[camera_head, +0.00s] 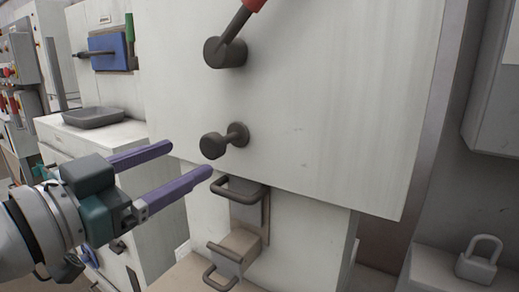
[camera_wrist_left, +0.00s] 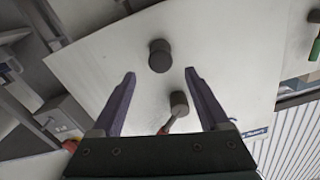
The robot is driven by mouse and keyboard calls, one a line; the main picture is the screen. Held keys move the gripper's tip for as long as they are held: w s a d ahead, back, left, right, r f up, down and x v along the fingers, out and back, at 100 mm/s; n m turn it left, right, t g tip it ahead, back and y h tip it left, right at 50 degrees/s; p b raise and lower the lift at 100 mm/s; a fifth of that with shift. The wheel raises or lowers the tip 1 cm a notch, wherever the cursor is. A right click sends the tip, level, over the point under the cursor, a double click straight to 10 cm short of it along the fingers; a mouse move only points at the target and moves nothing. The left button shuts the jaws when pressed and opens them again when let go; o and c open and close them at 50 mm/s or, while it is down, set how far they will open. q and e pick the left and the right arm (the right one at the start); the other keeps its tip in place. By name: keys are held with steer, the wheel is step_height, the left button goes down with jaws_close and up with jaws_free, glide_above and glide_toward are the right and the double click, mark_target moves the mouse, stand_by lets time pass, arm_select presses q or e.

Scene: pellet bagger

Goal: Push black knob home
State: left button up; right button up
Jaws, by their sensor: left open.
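The black knob (camera_head: 214,146) sticks out on a short stem from the white panel (camera_head: 310,110), below a dark hub with a red-handled lever (camera_head: 226,52). My left gripper (camera_head: 190,158) is open, its two purple fingers apart and empty, pointing toward the panel just left of and slightly below the knob. In the left wrist view the knob (camera_wrist_left: 160,56) appears just beyond the fingertips, roughly centred between them. The lever's hub (camera_wrist_left: 179,104) shows between the fingers there. I see no contact with the knob. My right gripper is in neither view.
A grey padlock (camera_head: 479,259) sits on a ledge at the right. A grey tray (camera_head: 93,117) and a blue panel (camera_head: 109,51) are at the left.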

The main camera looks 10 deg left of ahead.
mark_target(208, 148)
arm_select(q)
steer(key=x, duration=0.7)
steer(key=shift+w+d+b, duration=0.1)
steer(key=shift+w+b, duration=0.2)
steer(key=shift+b, duration=0.05)
jaws_close()
stand_by(1.0)
